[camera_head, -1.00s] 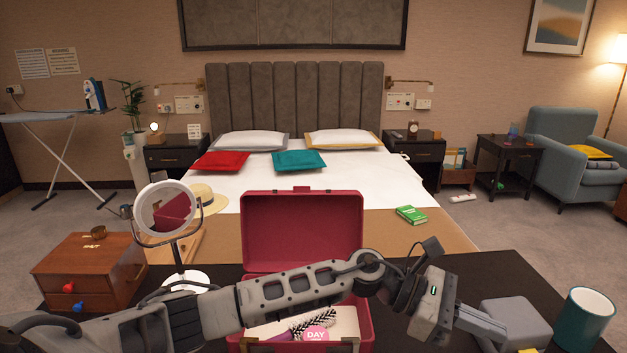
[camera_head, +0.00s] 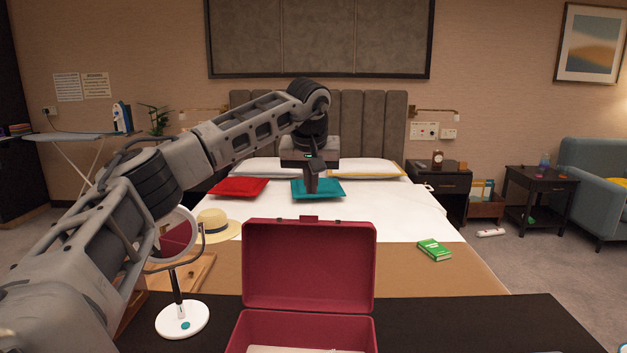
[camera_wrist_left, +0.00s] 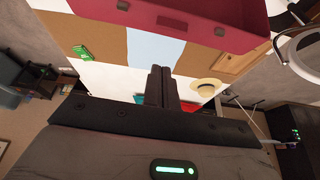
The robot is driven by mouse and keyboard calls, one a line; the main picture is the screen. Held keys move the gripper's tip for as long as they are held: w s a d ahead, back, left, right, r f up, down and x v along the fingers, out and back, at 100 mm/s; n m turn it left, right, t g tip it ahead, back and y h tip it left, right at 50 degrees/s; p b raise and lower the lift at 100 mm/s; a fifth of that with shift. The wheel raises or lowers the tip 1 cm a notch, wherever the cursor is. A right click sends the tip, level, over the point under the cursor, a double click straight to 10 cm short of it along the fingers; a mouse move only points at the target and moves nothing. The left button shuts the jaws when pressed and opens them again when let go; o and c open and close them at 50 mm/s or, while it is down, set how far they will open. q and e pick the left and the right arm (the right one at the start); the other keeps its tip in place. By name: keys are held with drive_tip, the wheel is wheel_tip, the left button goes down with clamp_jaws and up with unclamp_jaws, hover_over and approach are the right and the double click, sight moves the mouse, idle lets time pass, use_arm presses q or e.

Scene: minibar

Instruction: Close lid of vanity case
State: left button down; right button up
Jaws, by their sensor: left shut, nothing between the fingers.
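The red vanity case stands on the dark table, with its lid (camera_head: 309,265) raised upright and its base (camera_head: 255,330) cut off by the bottom edge of the head view. My left gripper (camera_head: 312,188) is shut and empty, pointing down above and behind the raised lid, in front of the teal cushion in the picture. In the left wrist view the shut fingers (camera_wrist_left: 160,85) show at the centre, and the lid (camera_wrist_left: 185,20) shows at the top, apart from them. My right gripper is not in view.
A round mirror on a white base (camera_head: 182,319) stands left of the case, behind my left arm. A straw hat (camera_head: 216,226) and a green book (camera_head: 434,250) lie on the bed.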

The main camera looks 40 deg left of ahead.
sight(313, 221)
use_arm(q)
drive_tip(key=x, duration=0.6)
drive_tip(key=shift+d+f, duration=0.1)
drive_tip(key=shift+s+d+r+p, duration=0.2)
drive_tip(key=shift+s+d, duration=0.25)
drive_tip(key=shift+s, duration=0.15)
drive_tip(key=shift+s+d+r+p, duration=0.25)
drive_tip(key=shift+s+d, duration=0.15)
drive_tip(key=shift+s, duration=0.15)
drive_tip(key=shift+s+d, duration=0.3)
